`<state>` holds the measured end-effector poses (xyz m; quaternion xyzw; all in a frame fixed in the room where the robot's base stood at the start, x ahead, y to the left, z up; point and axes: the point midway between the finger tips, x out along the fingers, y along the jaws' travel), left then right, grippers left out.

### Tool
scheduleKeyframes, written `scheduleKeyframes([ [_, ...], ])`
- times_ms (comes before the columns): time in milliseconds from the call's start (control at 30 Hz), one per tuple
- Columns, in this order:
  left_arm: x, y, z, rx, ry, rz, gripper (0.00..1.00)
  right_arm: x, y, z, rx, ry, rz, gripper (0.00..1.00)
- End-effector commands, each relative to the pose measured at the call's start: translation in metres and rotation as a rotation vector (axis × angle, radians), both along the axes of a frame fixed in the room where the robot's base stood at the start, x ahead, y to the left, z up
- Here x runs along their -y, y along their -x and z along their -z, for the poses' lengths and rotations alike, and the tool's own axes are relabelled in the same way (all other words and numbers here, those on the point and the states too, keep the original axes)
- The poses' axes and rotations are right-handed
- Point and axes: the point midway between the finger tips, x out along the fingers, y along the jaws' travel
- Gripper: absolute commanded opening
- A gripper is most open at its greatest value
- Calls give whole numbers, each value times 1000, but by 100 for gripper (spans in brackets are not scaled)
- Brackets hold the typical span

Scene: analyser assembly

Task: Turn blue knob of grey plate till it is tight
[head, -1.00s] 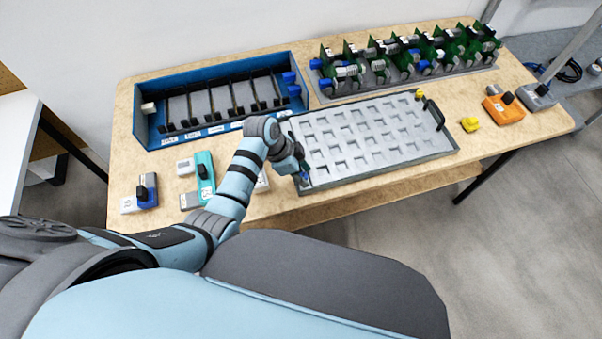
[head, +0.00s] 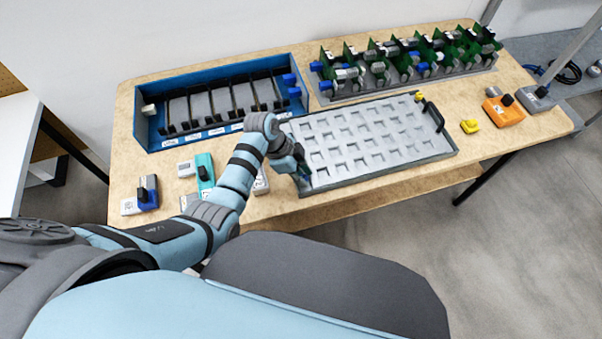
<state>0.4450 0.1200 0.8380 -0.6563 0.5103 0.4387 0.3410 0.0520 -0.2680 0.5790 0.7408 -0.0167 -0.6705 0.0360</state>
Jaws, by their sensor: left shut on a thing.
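The grey plate (head: 375,172) lies on the table, with rows of square recesses and a dark handle at its right end. My left gripper (head: 302,178) points down at the plate's near left corner, and its fingers are small and dark in this view. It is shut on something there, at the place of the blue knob. The knob itself is mostly hidden by the gripper and wrist. My right gripper is out of view.
A blue tray (head: 142,130) with dark dividers stands behind on the left. A rack of green boards (head: 400,62) stands behind the plate. Orange (head: 507,112), yellow (head: 469,126), teal (head: 205,172) and blue-grey (head: 147,192) parts lie at the sides.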

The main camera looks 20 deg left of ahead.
Motion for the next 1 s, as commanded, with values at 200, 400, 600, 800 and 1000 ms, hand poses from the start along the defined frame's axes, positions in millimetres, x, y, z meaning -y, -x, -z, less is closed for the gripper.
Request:
scheduleKeyframes([
  [200, 0, -1, 1, -2, 2, 149, 0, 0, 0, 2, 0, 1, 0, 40],
  [400, 0, -1, 1, -1, 1, 266, 0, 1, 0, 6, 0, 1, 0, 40],
  [600, 0, -2, 1, -1, 1, 333, 0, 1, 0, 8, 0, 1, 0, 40],
  [800, 0, -1, 1, -2, 2, 355, 0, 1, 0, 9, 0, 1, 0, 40],
  [1000, 0, -1, 0, -2, 2, 354, 0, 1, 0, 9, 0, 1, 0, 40],
])
